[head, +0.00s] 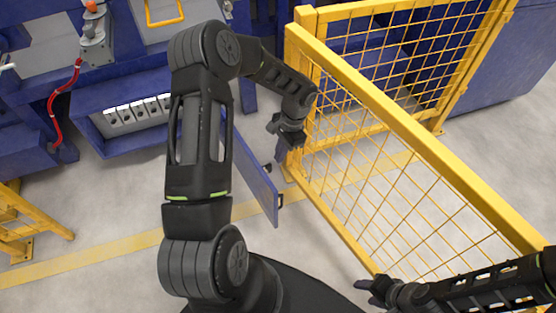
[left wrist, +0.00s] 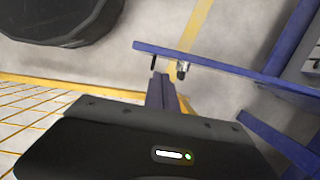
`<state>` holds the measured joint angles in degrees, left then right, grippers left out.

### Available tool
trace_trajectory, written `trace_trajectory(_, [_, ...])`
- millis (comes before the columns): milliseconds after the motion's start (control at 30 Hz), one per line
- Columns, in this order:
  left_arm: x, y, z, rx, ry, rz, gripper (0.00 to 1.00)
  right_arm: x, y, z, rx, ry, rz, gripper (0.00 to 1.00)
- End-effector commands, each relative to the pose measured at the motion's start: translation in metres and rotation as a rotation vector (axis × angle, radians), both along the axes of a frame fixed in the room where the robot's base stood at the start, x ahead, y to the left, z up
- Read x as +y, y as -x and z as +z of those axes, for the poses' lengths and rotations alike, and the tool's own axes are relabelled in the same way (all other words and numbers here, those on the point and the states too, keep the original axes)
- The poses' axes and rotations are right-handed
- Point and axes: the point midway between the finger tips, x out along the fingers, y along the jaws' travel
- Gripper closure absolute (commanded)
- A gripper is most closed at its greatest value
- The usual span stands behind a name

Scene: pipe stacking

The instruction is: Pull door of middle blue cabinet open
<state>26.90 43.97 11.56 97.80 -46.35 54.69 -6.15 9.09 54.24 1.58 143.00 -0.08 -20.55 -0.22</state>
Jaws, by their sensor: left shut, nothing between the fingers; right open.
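The blue cabinet door (head: 254,178) stands swung out from the blue cabinet (head: 122,146), with a small dark handle (head: 280,201) at its near end. My left arm hides part of the cabinet and the door's hinge side. My left gripper (head: 279,146) is shut and empty, just right of the door and apart from it as far as I can tell. The left wrist view shows the door's blue edge (left wrist: 240,70) with a small metal fitting (left wrist: 183,69); the left fingertips are not clear there. My right gripper (head: 374,289) is open and empty at the lower right, far from the door.
A yellow mesh fence (head: 375,190) stands close to the right of my left gripper and runs toward my right arm. White binders (head: 137,110) sit in a row in the cabinet. Yellow steps (head: 30,228) stand at the left.

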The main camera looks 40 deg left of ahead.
Motion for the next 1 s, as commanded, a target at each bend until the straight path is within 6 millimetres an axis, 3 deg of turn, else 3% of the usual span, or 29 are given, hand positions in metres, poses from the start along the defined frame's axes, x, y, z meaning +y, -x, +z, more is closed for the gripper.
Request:
trace_trajectory(533, [0.007,0.019,-0.08,0.002,0.003,0.002,1.0,0.0,-0.001,-0.006,-0.001,0.0,0.0,0.54])
trace_trajectory(1000, [0.008,0.021,-0.09,-0.001,0.001,0.0,1.0,0.0,0.0,-0.006,-0.001,0.0,0.0,0.54])
